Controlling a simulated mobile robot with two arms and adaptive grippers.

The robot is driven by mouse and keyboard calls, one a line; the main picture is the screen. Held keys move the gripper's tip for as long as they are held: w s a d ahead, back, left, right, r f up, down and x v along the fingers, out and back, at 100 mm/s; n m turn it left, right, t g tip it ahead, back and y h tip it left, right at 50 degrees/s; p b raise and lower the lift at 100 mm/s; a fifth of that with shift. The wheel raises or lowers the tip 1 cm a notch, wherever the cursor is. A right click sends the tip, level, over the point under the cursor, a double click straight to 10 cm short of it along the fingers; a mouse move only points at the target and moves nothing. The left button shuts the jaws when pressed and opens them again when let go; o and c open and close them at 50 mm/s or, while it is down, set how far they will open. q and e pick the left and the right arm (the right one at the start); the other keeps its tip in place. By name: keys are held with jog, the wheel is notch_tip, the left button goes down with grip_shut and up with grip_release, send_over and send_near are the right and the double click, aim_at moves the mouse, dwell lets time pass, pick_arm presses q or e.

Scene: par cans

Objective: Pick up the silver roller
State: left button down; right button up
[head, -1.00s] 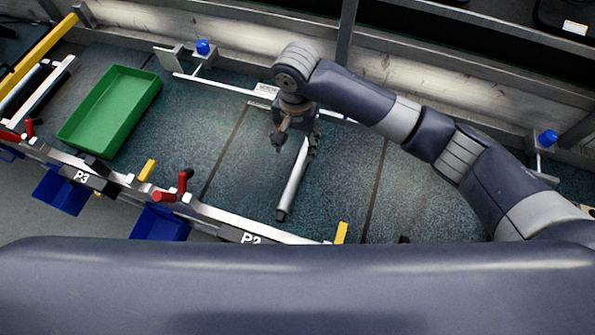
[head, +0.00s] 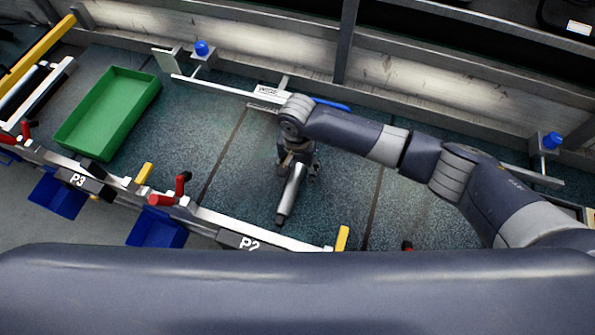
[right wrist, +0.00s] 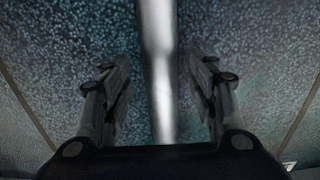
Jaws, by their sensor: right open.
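The silver roller (head: 291,194) lies on the dark speckled work surface in the head view, its upper part hidden under my right gripper. My right gripper (head: 297,168) points down over the roller and is open. In the right wrist view the roller (right wrist: 158,70) runs lengthwise between the two open fingers of my right gripper (right wrist: 159,85), with a gap on each side. My left gripper is not in view.
A green tray (head: 110,112) stands at the left. A metal rail labelled P2 and P3 (head: 200,215) with red handles, yellow blocks and blue bins (head: 157,228) runs along the near edge. Blue-capped fixtures (head: 202,48) stand along the back. The surface around the roller is mostly clear.

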jog(key=shift+f, duration=0.85)
grip_shut()
jog(key=shift+r, duration=0.1)
jog(key=shift+r, duration=0.1)
